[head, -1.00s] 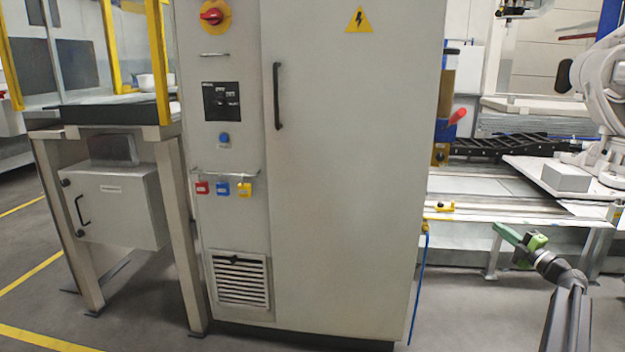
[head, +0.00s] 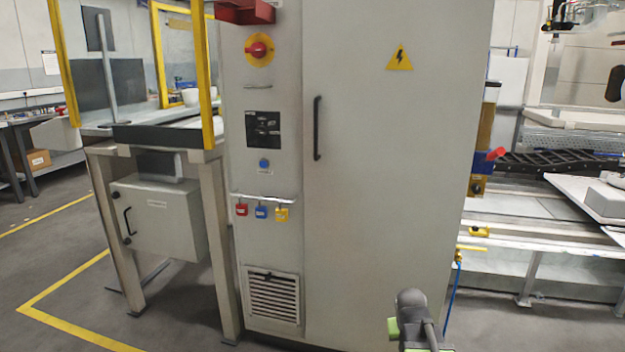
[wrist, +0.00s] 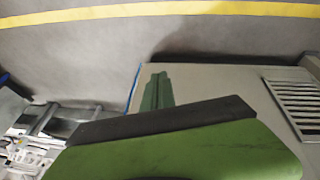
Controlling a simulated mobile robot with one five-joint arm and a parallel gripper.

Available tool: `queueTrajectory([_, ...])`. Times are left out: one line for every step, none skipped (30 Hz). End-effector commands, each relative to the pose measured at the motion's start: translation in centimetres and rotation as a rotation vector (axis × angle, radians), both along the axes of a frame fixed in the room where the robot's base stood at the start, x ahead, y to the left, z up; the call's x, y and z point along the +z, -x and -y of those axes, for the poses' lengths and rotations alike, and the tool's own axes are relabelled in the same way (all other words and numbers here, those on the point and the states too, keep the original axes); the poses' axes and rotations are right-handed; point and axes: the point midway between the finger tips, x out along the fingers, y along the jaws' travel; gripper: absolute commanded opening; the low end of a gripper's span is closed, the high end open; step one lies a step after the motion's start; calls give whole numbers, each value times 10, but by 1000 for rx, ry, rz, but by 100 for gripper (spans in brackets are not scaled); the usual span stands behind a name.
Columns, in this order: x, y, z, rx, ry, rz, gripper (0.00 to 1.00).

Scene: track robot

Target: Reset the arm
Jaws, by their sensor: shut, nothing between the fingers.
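My gripper shows in the wrist view (wrist: 158,108), its green fingers with a dark pad closed and nothing held between them. In the head view only a grey rounded part of my arm and bits of green show at the bottom edge, right of centre, in front of the grey cabinet (head: 385,190). The fingertips cannot be made out there. In the wrist view the cabinet's vent grille (wrist: 295,105) is at the right.
The cabinet carries a red rotary switch (head: 259,49) and red, blue and yellow padlocks (head: 261,212). A grey box under a bench (head: 160,218) stands left. A conveyor area (head: 540,235) is right. Floor shows at lower left, with yellow lines (head: 65,282).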

Motion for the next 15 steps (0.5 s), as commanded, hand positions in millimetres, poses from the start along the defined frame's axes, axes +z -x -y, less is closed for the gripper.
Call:
queueTrajectory([0, 23, -26, 16, -42, -66, 0])
queueTrajectory([-1, 36, -40, 24, -67, -108, 0])
queueTrajectory([-2, 52, -57, 35, -98, -162, 0])
queueTrajectory([-3, 65, -69, 45, -120, -201, 0])
queueTrajectory([-2, 77, -81, 54, -142, -239, 0])
queueTrajectory([-1, 94, -96, 69, -167, -291, 0])
queueTrajectory([0, 106, -109, 81, -186, -329, 0])
queueTrajectory([18, 106, -110, 80, -189, -335, 0])
queueTrajectory([36, 103, -108, 77, -187, -331, 0])
queueTrajectory([46, 103, -107, 77, -186, -330, 0])
queueTrajectory([56, 103, -107, 77, -186, -329, 0])
queueTrajectory([69, 102, -107, 77, -185, -329, 0])
queueTrajectory([80, 102, -107, 77, -185, -329, 0])
queueTrajectory([91, 102, -107, 77, -185, -328, 0])
queueTrajectory([107, 102, -107, 77, -185, -328, 0])
